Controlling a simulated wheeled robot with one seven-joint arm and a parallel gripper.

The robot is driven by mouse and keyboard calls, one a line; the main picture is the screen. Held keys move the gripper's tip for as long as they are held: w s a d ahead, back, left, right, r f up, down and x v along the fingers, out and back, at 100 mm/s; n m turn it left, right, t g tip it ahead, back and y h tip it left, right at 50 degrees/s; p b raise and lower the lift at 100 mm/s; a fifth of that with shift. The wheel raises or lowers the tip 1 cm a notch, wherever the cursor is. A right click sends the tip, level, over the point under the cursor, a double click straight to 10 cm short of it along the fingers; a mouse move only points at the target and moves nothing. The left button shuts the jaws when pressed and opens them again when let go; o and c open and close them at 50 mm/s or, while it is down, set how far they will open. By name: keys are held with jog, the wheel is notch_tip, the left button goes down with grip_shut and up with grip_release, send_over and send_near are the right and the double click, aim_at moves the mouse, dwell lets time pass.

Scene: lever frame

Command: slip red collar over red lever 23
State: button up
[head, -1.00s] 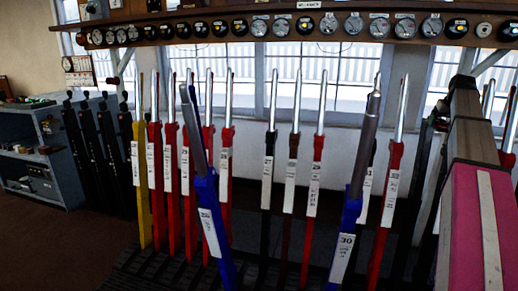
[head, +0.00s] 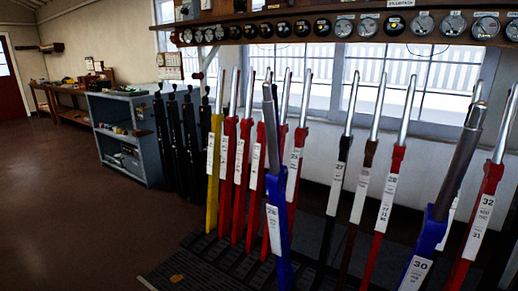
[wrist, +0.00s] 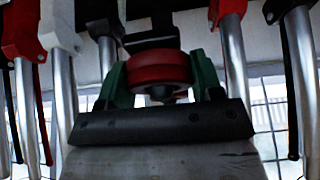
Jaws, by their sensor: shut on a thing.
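My gripper (wrist: 160,88) shows in the wrist view, with a green finger on each side of the red collar (wrist: 158,68). It is shut on the collar. No lever can be seen passing through the collar. My gripper is out of sight in the head view. There, a group of red levers (head: 243,165) with bright metal handles and white plates stands left of centre, beside a yellow lever (head: 213,170). Red lever 23 appears to be in this group, but the plates are too small to tell which one it is.
A blue lever (head: 279,215) leans forward in front of the red group. Another blue lever (head: 430,238), plate 30, leans forward at the right. A black lever (head: 335,190) stands between. A shelf of dials (head: 390,10) runs above. The floor (head: 80,200) at left is open.

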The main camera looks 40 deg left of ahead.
jog(key=shift+r, duration=0.1)
jog(key=shift+r, duration=4.2)
jog(key=shift+f, duration=0.1)
